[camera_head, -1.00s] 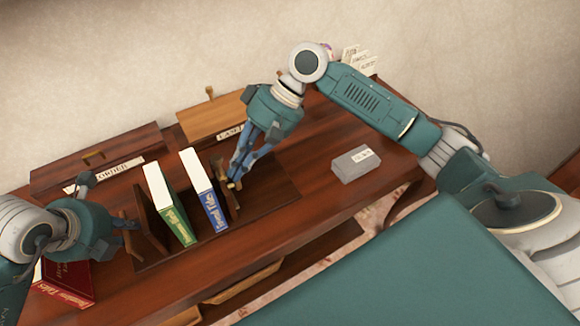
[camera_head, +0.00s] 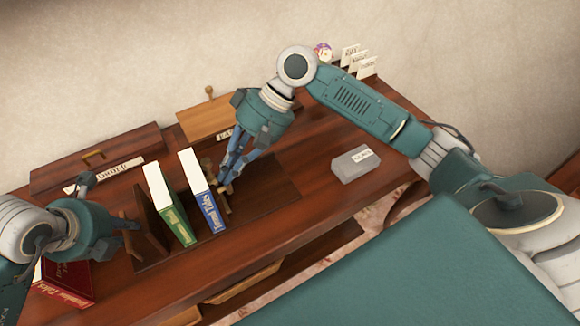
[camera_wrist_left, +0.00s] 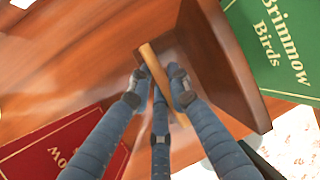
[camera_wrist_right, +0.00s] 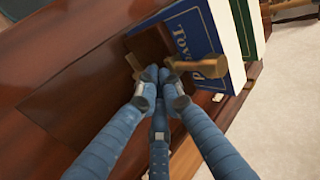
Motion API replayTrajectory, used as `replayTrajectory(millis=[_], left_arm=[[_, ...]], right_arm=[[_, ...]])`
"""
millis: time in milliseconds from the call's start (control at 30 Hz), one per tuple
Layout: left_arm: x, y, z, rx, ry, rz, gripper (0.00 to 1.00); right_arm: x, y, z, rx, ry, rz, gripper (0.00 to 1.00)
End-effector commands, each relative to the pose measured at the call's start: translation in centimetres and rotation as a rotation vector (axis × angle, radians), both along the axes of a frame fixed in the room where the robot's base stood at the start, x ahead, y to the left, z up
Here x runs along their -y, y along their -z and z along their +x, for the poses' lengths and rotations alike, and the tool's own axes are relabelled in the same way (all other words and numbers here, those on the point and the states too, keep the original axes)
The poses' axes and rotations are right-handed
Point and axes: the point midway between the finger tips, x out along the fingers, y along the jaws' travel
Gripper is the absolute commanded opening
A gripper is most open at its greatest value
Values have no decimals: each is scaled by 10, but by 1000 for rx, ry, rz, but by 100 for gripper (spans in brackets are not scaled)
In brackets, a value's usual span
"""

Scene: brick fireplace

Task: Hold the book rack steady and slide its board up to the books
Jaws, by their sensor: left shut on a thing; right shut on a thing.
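The wooden book rack (camera_head: 262,200) lies on the desk. A green book (camera_head: 167,207) and a blue book (camera_head: 203,198) stand in it, slightly tilted, with a gap between them. My left gripper (camera_head: 130,224) is shut on a wooden bar (camera_wrist_left: 155,72) at the rack's left end board (camera_head: 150,222). My right gripper (camera_head: 225,182) is shut on the sliding board (camera_wrist_right: 150,52), just right of the blue book. The right wrist view shows the board close to the blue book (camera_wrist_right: 190,45); my fingers hide part of it, and I cannot tell if they touch.
A red book (camera_head: 68,284) lies beside my left gripper. A grey box (camera_head: 355,164) sits to the right. Two wooden boxes, one brown (camera_head: 95,158) and one lighter (camera_head: 205,119), stand along the wall. The rack base right of the board is clear.

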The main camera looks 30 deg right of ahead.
Motion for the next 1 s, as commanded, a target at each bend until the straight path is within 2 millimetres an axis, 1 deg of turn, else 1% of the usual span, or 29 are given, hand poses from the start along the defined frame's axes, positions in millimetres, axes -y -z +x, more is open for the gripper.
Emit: replayTrajectory(millis=[33,700,1000], left_arm=[[4,0,-1,0,8,-8,0],[5,0,-1,0,8,-9,0],[5,0,-1,0,8,-10,0]], right_arm=[[-6,1,-3,-4,-9,5,0],[-33,0,-2,-3,-8,7,0],[-37,0,-2,-4,-7,6,0]])
